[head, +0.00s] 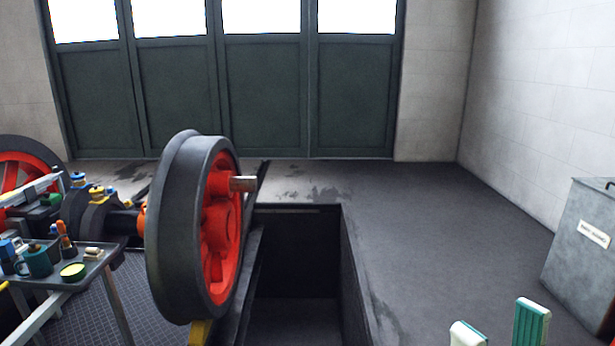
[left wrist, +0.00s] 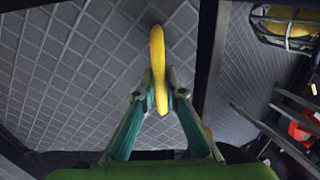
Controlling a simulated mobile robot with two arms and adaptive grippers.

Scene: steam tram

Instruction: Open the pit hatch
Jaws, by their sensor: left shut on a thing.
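In the left wrist view my left gripper (left wrist: 161,98) is shut on a slim yellow handle (left wrist: 157,48). Behind the handle is a dark plate with a diamond pattern (left wrist: 75,75), which looks like the pit hatch. I cannot tell whether it is raised. Similar patterned plating (head: 142,295) shows in the head view, left of the large wheel, partly hidden by a small table. My left gripper does not show in the head view. My right gripper (head: 498,328) is at the bottom right of the head view, its two fingertips wide apart with nothing between them.
A big black wheel with a red centre (head: 222,235) stands beside an open rectangular pit (head: 295,265). A small tool table (head: 75,268) with mugs and cans is at the left. A grey cabinet (head: 582,250) stands at the right. Dark floor (head: 430,225) right of the pit is clear.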

